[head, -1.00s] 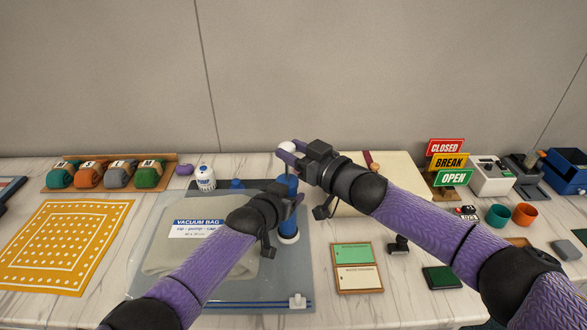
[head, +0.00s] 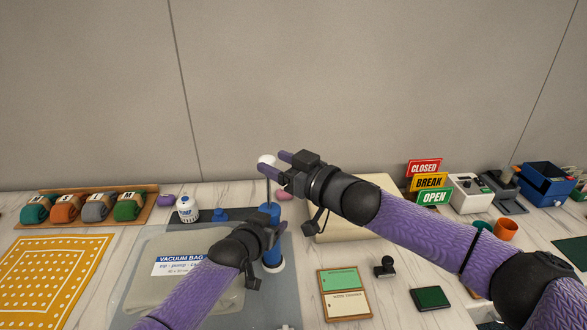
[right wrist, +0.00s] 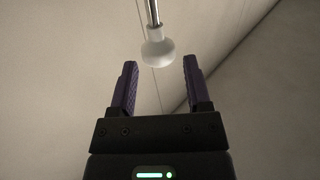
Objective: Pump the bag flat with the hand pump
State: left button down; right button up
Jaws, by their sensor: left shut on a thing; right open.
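The blue hand pump (head: 272,256) stands upright at the right edge of the vacuum bag (head: 142,285). Its thin metal rod is drawn up, topped by a white knob (head: 267,160). My left gripper (head: 272,232) is shut on the pump's blue body. My right gripper (head: 272,168) is open at the height of the knob. In the right wrist view the knob (right wrist: 158,54) appears between the two spread fingers (right wrist: 158,85), apart from both. The bag is clear with a beige folded textile inside and looks low; part of it is hidden by my left arm.
Rolled coloured cloths (head: 85,207) sit in a wooden tray at the left, behind a yellow dotted mat (head: 50,268).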

jog(key=v, duration=1.1)
jog(key=shift+w+r, duration=0.1)
jog(key=shift+c, duration=0.4)
jog(key=a, duration=0.1)
jog(key=a+r, duration=0.1)
jog(key=a, duration=0.1)
jog(key=shift+a+r+t, duration=0.15)
jog(key=shift+a+t, duration=0.1)
jog(key=shift+t, duration=0.05)
jog(key=c, duration=0.4)
jog(key=a+r+m+t+h, duration=0.1)
jog(key=a+r+t+h, duration=0.1)
jog(key=a+r, duration=0.1)
jog(key=shift+w+a+m+h, duration=0.15)
jog(key=shift+w+m+h, duration=0.15)
jog(key=shift+m, duration=0.1)
grip_shut()
jog(key=r+m+t+h, duration=0.1)
jog(key=m+h, duration=0.1)
send_over(268, 158)
jog(key=shift+r, duration=0.1)
jog(key=shift+s+f, duration=0.2)
jog(key=shift+f, duration=0.8)
jog(key=shift+s+f, duration=0.15)
jog(key=shift+f, duration=0.8)
